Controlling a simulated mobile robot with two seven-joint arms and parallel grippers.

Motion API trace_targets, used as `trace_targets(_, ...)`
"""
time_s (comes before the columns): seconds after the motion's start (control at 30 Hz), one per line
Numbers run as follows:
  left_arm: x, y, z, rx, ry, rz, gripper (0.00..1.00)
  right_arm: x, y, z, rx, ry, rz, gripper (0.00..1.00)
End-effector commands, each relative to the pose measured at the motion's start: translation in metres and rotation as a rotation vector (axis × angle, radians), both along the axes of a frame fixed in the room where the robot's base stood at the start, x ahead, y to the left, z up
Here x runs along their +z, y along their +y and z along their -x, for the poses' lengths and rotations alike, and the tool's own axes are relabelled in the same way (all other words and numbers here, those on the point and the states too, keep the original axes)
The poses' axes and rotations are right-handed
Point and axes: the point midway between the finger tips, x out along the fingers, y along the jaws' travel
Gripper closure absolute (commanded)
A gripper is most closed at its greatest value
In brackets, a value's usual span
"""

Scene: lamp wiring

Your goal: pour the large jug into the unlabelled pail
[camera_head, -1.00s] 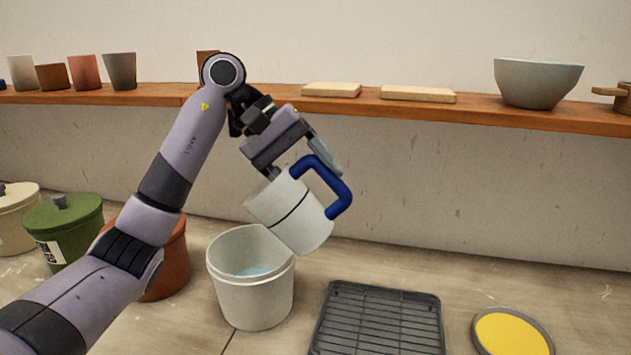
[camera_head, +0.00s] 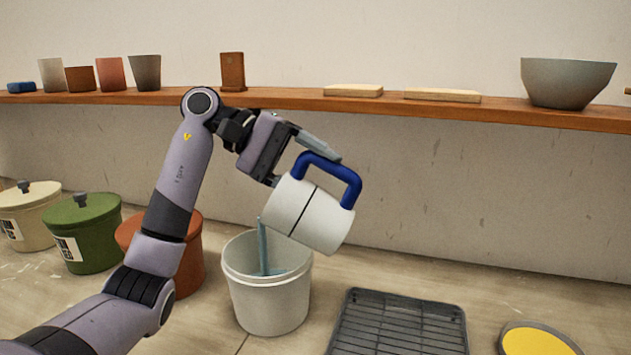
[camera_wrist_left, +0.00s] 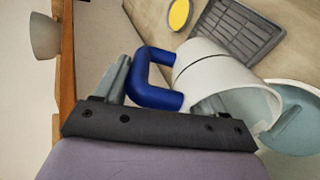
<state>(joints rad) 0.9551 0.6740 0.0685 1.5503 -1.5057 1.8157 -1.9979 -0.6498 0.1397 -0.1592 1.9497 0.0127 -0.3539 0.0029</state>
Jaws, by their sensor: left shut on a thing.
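A white jug (camera_head: 307,215) with a dark band and a blue handle (camera_head: 335,172) hangs tilted above the pail, its mouth facing down to the left. My left gripper (camera_head: 318,160) is shut on the jug by its handle side; the wrist view shows the jug (camera_wrist_left: 221,84) and blue handle (camera_wrist_left: 152,80) at the fingers. A thin blue-grey stream (camera_head: 263,247) runs from the jug's lip into the white unlabelled pail (camera_head: 268,306). The pail also shows in the left wrist view (camera_wrist_left: 303,88). My right gripper is not in view.
Red-brown (camera_head: 188,260), green (camera_head: 92,246) and cream (camera_head: 28,222) lidded containers stand at the left. A dark rack (camera_head: 398,325) and a yellow disc (camera_head: 538,341) lie at the right. A shelf (camera_head: 300,101) behind holds cups, boards and a bowl (camera_head: 566,82).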

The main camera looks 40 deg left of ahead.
Motion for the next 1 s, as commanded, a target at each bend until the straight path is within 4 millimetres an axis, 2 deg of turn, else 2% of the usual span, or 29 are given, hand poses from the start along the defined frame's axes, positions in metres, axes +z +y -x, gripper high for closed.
trace_targets(1.0, -0.013, 0.023, 0.011, 0.001, -0.099, 0.216, 0.96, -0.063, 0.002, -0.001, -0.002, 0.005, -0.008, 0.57)
